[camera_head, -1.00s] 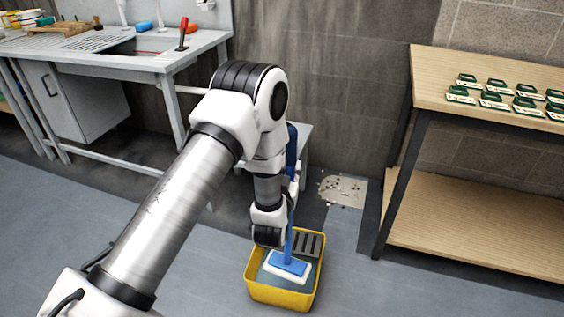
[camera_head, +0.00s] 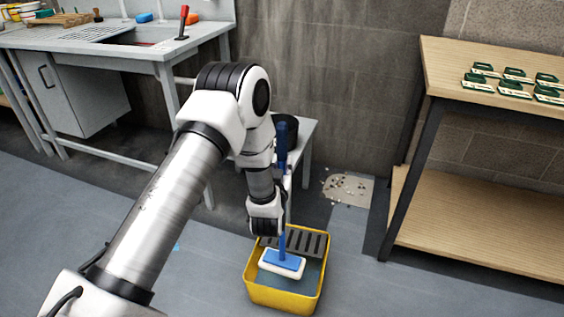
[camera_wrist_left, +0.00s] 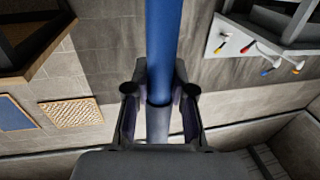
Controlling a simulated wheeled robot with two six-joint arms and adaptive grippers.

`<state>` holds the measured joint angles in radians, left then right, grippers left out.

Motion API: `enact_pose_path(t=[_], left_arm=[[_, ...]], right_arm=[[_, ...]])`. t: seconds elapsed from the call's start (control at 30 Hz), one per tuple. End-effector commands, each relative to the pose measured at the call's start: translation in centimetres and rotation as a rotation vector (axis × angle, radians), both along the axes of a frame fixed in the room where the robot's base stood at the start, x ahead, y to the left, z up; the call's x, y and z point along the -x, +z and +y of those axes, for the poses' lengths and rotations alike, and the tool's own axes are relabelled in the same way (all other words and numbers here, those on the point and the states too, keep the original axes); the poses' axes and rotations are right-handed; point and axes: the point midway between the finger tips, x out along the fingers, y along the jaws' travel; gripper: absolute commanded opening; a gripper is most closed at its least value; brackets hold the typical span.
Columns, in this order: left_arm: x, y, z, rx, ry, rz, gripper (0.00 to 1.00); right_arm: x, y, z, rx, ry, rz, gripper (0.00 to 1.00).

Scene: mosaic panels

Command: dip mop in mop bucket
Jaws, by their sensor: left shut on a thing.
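The yellow mop bucket (camera_head: 285,300) stands on the floor in the head view, with a dark slatted wringer (camera_head: 306,243) at its back. The mop (camera_head: 284,263) has a blue top and white pad, and its head is over or inside the bucket opening. Whether the pad touches the water cannot be told. The blue handle rises from the head and passes the wrist. My left gripper (camera_wrist_left: 159,100) is shut on the handle (camera_wrist_left: 163,45), which runs between its fingers in the wrist view. In the head view my wrist hides part of the handle. My right gripper is not in view.
A grey sink bench (camera_head: 130,50) stands at the back left. A small grey table (camera_head: 308,130) is behind my arm. Debris (camera_head: 348,188) lies on the floor by the wall.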

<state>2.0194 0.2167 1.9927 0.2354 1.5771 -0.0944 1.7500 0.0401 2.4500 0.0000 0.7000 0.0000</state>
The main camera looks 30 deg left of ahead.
Motion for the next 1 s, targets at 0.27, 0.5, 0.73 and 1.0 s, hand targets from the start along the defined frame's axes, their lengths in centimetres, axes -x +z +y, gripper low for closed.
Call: enact_pose_path(t=[0.27,0.5,0.73,1.0], left_arm=[[0.0,-3.7,0.0,0.000,0.000,-0.001,0.00],[0.0,-6.5,0.0,-0.001,0.000,0.000,0.00],[0.0,-9.2,0.0,-0.001,0.000,0.000,0.00],[0.0,-12.4,0.0,0.000,0.000,-0.001,0.00]], right_arm=[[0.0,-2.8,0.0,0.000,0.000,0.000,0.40],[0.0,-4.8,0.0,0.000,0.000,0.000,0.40],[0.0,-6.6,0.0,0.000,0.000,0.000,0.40],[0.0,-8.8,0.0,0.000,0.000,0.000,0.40]])
